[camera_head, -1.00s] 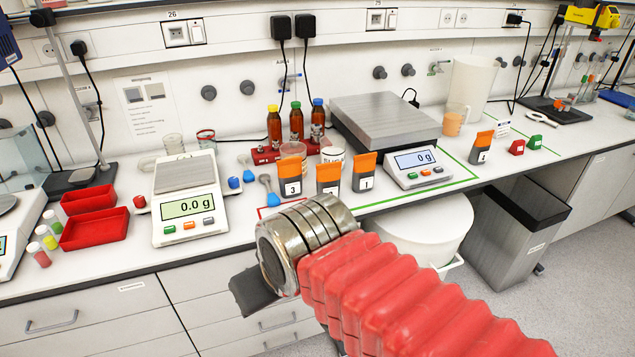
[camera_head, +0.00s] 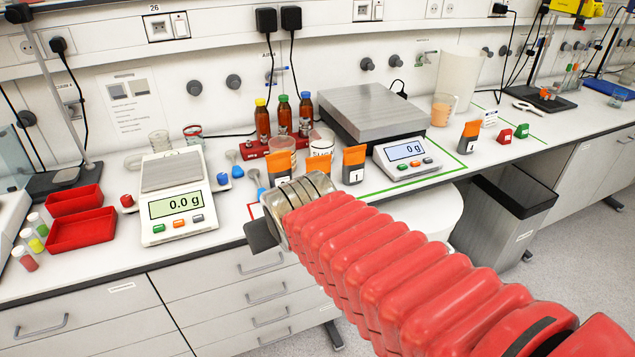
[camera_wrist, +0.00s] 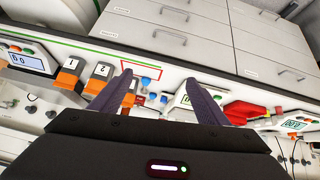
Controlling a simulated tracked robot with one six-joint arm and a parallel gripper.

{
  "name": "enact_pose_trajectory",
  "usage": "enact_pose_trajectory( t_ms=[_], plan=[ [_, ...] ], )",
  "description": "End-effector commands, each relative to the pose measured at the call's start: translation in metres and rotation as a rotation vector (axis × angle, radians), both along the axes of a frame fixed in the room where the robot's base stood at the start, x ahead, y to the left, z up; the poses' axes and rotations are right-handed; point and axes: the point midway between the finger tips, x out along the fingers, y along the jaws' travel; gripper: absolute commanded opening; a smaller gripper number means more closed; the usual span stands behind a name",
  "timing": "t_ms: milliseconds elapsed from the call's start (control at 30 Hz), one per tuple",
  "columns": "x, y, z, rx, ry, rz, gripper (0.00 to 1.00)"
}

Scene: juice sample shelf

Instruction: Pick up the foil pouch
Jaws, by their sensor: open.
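Several dark grey packets with orange tops and number labels stand on the bench, and I cannot tell which is the foil pouch. In the head view the packet labelled 1 (camera_head: 354,166) stands before the small scale display; two more, an orange-topped one (camera_head: 280,160) and its neighbour (camera_head: 317,176), are partly hidden behind my arm. Another packet (camera_head: 469,138) stands apart to the right. In the wrist view packets 1 (camera_wrist: 68,79) and 2 (camera_wrist: 99,84) lie left of my gripper (camera_wrist: 160,78). Its two fingers are spread and empty, in front of the bench edge.
A white balance (camera_head: 178,205) and red trays (camera_head: 82,232) stand left. Blue-ended spoons (camera_head: 253,177) lie near the packets. Bottles in a red rack (camera_head: 283,144) and a large steel-topped scale (camera_head: 372,112) stand behind. A waste bin (camera_head: 504,225) stands under the bench at right.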

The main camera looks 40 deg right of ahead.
Motion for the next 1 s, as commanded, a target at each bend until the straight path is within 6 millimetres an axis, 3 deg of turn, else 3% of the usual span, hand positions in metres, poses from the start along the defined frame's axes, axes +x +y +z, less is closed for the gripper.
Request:
enact_pose_trajectory(
  t_ms=[133,300,600,800,1000],
  plan=[
    [0.034,-0.047,-0.008,-0.044,-0.080,-0.070,0.79],
    [0.064,-0.097,-0.017,-0.084,-0.177,-0.117,0.79],
    [0.098,-0.170,-0.041,-0.101,-0.344,-0.144,0.79],
    [0.106,-0.206,-0.059,-0.077,-0.448,-0.142,0.79],
    [0.107,-0.218,-0.065,-0.056,-0.501,-0.134,0.79]
  ],
)
